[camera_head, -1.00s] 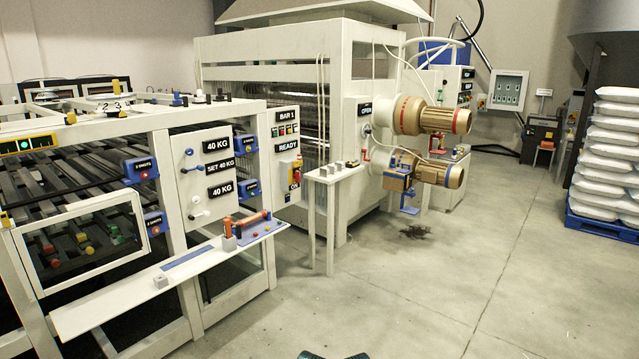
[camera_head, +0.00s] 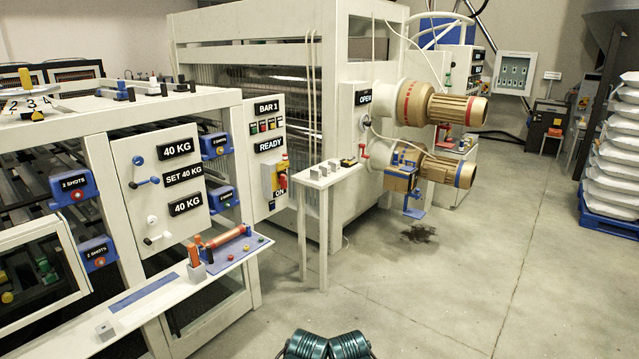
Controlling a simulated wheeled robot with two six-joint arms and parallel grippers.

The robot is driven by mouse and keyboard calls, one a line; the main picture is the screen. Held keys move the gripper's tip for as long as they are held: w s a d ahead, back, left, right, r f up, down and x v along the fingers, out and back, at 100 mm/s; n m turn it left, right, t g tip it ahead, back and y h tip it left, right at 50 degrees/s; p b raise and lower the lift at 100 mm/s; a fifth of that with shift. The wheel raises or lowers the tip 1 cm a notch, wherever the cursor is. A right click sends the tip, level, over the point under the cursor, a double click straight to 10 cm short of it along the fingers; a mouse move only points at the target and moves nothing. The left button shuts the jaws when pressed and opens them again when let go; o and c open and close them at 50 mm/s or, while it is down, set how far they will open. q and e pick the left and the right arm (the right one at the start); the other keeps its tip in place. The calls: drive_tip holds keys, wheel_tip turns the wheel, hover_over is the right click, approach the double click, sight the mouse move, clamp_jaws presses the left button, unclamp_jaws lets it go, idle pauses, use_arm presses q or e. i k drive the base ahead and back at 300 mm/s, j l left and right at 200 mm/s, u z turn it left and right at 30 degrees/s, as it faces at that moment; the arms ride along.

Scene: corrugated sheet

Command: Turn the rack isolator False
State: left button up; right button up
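Teal ribbed parts of my own body show at the bottom edge, well below and apart from the switch. No gripper fingers are in view.
A narrow white stand (camera_head: 313,245) is right of the switch panel. Open concrete floor (camera_head: 440,290) lies ahead and right. Stacked white sacks (camera_head: 610,165) stand far right.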

sight(282, 176)
drive_tip(key=i, duration=2.25)
drive_tip(key=i+j+z, duration=0.2)
drive_tip(key=i, duration=0.6)
drive_tip(key=l+z, duration=0.1)
drive_tip(key=z, duration=0.15)
